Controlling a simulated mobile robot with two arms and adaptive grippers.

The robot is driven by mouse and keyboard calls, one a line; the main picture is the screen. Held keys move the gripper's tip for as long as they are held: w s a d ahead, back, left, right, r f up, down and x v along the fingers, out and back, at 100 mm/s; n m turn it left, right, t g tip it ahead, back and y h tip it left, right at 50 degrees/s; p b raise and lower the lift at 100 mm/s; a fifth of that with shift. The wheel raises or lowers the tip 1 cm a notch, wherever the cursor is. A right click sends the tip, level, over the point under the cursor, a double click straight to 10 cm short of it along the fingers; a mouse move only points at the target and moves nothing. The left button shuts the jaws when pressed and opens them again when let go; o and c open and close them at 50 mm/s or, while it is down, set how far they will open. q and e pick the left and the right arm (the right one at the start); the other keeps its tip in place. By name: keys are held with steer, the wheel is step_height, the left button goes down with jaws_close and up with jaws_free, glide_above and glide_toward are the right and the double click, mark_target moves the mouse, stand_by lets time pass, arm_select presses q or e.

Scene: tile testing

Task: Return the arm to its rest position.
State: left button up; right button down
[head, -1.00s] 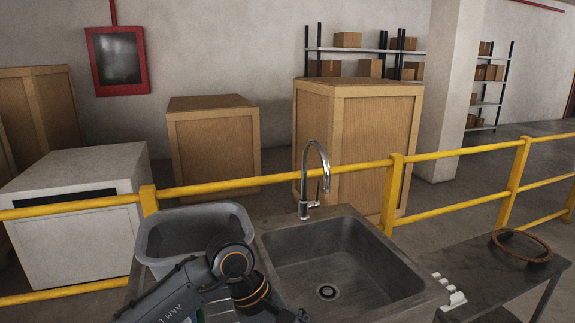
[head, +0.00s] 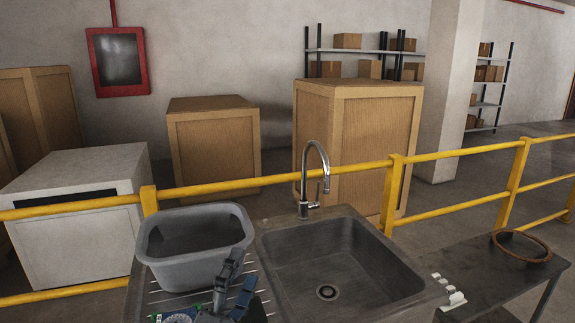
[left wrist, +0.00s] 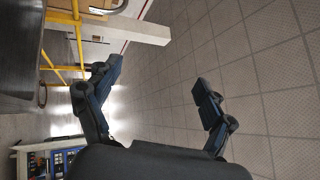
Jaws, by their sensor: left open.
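My left gripper (head: 244,270) shows at the bottom of the head view, over the drainboard beside the sink and just in front of the grey bin. Its dark blue fingers are apart with nothing between them. Most of my left arm is out of the head view. My right gripper is in neither view.
A grey plastic bin (head: 195,268) stands on the wire-lined drainboard, left of the sink (head: 335,262) with its tall tap (head: 317,165). A yellow railing (head: 450,152) runs behind. A dark side table (head: 490,275) holding a brown ring (head: 522,247) stands right.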

arm_select(q)
steer(key=s+a+f+n+g+y, duration=0.45)
steer(key=a+f+n, duration=0.2)
steer(key=f, duration=0.45)
steer(key=s+a+f+n+g+y, duration=0.3)
steer(key=a+f+n+g+y, duration=0.15)
steer(key=f+n, duration=0.45)
steer(key=s+a+f+n+g+h, duration=0.1)
steer(key=s+f+n+g, duration=0.1)
steer(key=s+f+g, duration=0.6)
steer(key=s+a+f+n+g+h, duration=0.1)
steer(key=s+f+n, duration=0.25)
steer(key=s, duration=0.85)
step_height(320, 180, down, 25)
steer(key=m+g, duration=0.1)
steer(key=s+a+f+g, duration=0.1)
steer(key=s+a+f, duration=0.1)
steer(key=s+f, duration=1.5)
steer(key=shift+a+f+m, duration=0.25)
steer(key=shift+a+m, duration=0.05)
steer(key=shift+a, duration=0.05)
